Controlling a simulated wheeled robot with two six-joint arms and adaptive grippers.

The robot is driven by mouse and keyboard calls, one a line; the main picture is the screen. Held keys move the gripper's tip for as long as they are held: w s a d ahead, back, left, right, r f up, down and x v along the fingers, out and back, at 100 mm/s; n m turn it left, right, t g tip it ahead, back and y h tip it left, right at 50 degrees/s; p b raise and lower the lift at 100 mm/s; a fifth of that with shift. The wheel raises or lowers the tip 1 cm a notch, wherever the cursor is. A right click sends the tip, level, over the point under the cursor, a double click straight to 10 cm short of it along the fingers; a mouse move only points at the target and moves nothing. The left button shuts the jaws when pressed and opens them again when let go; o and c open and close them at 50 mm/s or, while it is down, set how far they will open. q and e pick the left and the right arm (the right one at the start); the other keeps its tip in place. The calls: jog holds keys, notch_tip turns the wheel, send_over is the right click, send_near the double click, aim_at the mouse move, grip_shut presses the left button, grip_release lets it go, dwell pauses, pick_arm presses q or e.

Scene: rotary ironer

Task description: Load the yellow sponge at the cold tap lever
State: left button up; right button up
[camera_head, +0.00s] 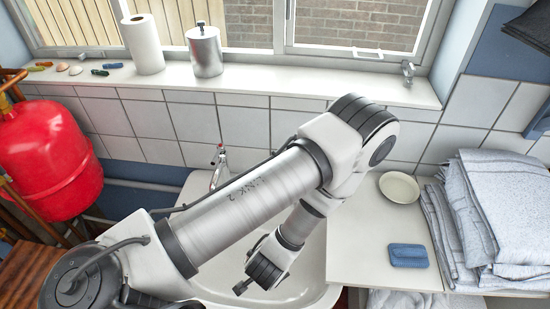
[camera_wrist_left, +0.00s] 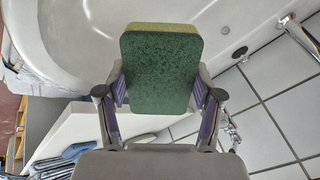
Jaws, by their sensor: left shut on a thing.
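The sponge (camera_wrist_left: 160,72) fills the middle of the left wrist view, its dark green scouring face towards the camera and a yellow edge along its top. My left gripper (camera_wrist_left: 160,95) is shut on it, one finger at each side. A chrome tap (camera_head: 219,165) stands at the back of the basin, partly behind my arm. Chrome tap parts (camera_wrist_left: 298,36) show at the upper right of the wrist view, apart from the sponge. I cannot tell which lever is cold.
A white counter (camera_head: 360,255) right of the basin holds a round dish (camera_head: 399,187), a blue item (camera_head: 408,256) and stacked grey towels (camera_head: 500,215). A red cylinder (camera_head: 45,160) stands at the left. The sill (camera_head: 270,85) holds a paper roll (camera_head: 143,45) and a metal canister (camera_head: 205,52).

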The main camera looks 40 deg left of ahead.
pick_arm(q)
notch_tip(320, 180, down, 7)
jog(key=b, duration=0.4)
jog(key=w+a+f+b, duration=0.2)
jog(key=w+a, duration=0.5)
jog(key=w, duration=0.5)
jog(key=shift+w+f+b, duration=0.4)
jog(key=shift+b, duration=0.1)
pick_arm(e)
notch_tip(320, 180, down, 7)
jog(key=shift+w, duration=0.35)
pick_arm(q)
jog(key=s+d, duration=0.4)
jog(key=s, duration=0.3)
jog(key=shift+p, duration=0.35)
pick_arm(e)
jog(key=shift+r, duration=0.3)
